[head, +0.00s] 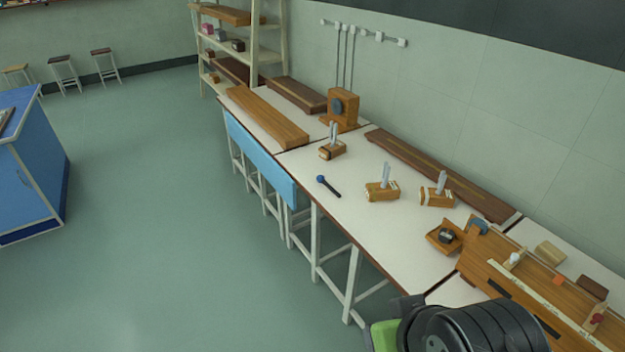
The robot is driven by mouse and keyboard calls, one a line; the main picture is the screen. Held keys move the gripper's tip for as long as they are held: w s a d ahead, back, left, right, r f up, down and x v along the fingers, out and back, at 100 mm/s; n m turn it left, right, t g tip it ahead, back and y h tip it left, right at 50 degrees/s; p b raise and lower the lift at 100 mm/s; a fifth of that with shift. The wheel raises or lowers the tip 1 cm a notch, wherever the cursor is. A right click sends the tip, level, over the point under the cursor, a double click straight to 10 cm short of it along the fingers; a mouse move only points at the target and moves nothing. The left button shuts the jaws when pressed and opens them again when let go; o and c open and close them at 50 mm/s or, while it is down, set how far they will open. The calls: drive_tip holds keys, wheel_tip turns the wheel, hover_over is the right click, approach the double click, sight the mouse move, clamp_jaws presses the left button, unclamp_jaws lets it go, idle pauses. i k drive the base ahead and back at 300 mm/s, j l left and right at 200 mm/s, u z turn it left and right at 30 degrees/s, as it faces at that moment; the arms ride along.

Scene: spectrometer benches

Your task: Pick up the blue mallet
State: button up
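The blue mallet (327,185) lies on the white-topped bench (350,222) near its front edge. It has a round blue head at its upper left end and a dark handle pointing down to the right. Nothing touches it. Part of my arm shows at the bottom right, well apart from the mallet. The fingertips of my gripper cannot be made out in this view.
Wooden blocks with upright metal forks (382,190) stand right of and behind the mallet. A wooden box (342,108) and long dark boards (436,172) lie along the wall. A blue cabinet (30,170) stands at the left. The floor (170,230) between is clear.

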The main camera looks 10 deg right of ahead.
sight(320, 178)
drive_tip(key=i+j+z, duration=0.1)
drive_tip(key=i+j, duration=0.45)
drive_tip(key=i+j+z, duration=0.15)
drive_tip(key=i+j, duration=0.35)
drive_tip(key=i+j+z, duration=0.1)
drive_tip(key=i+j, duration=0.4)
drive_tip(key=j, duration=0.2)
drive_tip(key=i+z, duration=0.1)
drive_tip(key=i, duration=0.3)
drive_tip(key=i+j+z, duration=0.1)
drive_tip(key=i, duration=0.3)
drive_tip(key=i+j+z, duration=0.1)
drive_tip(key=i, duration=0.3)
drive_tip(key=j, duration=0.1)
